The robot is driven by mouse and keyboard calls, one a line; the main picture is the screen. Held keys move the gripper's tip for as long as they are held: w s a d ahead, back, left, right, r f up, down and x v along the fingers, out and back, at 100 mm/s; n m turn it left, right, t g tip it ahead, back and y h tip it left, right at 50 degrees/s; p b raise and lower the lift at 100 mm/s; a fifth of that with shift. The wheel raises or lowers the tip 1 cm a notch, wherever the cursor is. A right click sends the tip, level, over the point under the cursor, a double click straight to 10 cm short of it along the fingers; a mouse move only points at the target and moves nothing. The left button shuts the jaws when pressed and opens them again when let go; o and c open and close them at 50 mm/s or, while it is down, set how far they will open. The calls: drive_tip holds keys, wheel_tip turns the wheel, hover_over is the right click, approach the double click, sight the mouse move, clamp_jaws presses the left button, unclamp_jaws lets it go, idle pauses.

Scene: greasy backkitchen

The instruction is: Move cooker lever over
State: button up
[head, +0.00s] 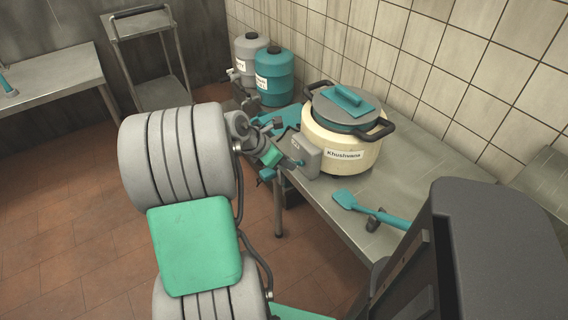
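The cooker (335,148) is a cream round pot with a teal-handled grey lid, black side handles and a label reading "Khushvana". It stands upright on the steel table. A grey control box (308,150) sits on its left front side. I cannot clearly make out the lever; a small teal piece by the box may be the lever or part of my gripper. My gripper (283,165) is close to the box's left side, small and partly hidden by my own arm. I cannot tell whether it touches the box or whether its fingers are apart.
A teal brush-like tool (370,209) lies on the table (345,220) in front of the cooker. A grey container (249,52) and a teal container (274,78) stand behind it, left. The tiled wall (440,60) borders the table.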

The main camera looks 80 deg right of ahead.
clamp_jaws()
drive_tip(key=shift+w+a+f, duration=0.1)
drive_tip(key=shift+a+f, duration=0.1)
drive_tip(key=shift+f, duration=0.2)
drive_tip(key=shift+w+a+f, duration=0.1)
drive_tip(key=shift+a+f, duration=0.05)
drive_tip(key=shift+f, duration=0.35)
drive_tip(key=shift+w+a+f, duration=0.1)
drive_tip(key=shift+f, duration=0.65)
